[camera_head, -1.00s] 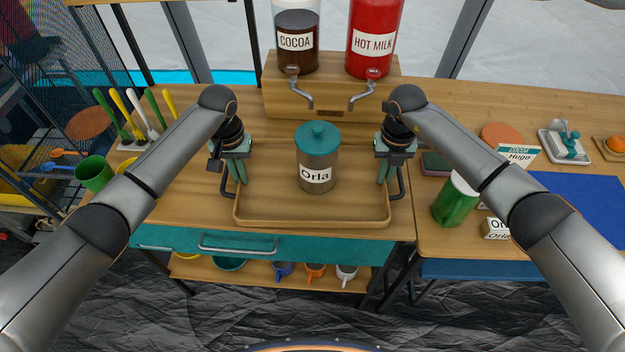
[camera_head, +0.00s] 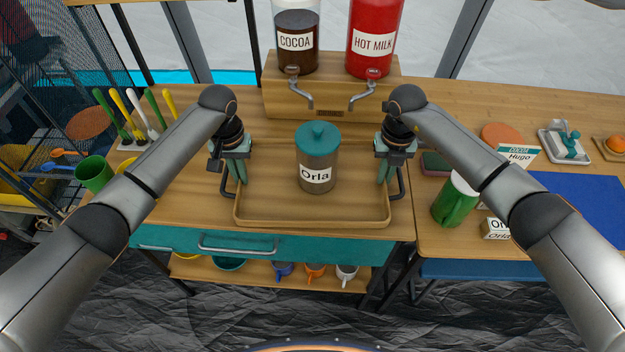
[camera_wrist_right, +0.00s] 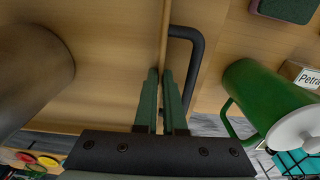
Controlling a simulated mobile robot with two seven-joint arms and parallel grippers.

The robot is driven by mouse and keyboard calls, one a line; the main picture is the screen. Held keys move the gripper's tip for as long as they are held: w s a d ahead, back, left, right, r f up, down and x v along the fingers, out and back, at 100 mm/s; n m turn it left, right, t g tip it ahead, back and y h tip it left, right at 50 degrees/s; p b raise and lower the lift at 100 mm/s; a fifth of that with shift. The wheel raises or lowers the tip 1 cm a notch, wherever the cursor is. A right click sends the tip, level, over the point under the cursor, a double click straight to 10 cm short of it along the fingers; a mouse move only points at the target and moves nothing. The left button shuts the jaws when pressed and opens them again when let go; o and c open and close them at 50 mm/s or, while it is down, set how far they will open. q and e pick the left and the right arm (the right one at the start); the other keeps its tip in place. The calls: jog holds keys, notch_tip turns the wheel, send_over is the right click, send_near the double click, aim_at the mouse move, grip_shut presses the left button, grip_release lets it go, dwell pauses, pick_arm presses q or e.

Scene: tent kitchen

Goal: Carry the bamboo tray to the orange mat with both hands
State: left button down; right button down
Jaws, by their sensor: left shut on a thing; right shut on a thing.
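The bamboo tray (camera_head: 290,215) lies on the wooden counter, with a dark handle at each side. A glass jar with a teal lid, labelled "Orla" (camera_head: 318,158), stands upright in it. My left gripper (camera_head: 240,180) is shut on the tray's left side, beside the handle. My right gripper (camera_head: 386,180) is shut on the tray's right side. In the right wrist view, the fingers (camera_wrist_right: 163,78) close on the tray's wall (camera_wrist_right: 165,30), next to the dark handle (camera_wrist_right: 198,55). I see no clear orange mat; a round orange-brown disc (camera_head: 500,134) lies on the right counter.
A dispenser stand (camera_head: 330,95) with cocoa and hot milk is just behind the tray. Left are spoons in a holder (camera_head: 132,143) and a green cup (camera_head: 94,174).

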pick_arm(q)
jog(key=shift+w+r, duration=0.1)
jog(key=shift+r, duration=0.05)
pick_arm(e)
jog(key=shift+w+r, duration=0.15)
pick_arm(q)
jog(key=shift+r, duration=0.1)
pick_arm(e)
jog(key=shift+r, duration=0.15)
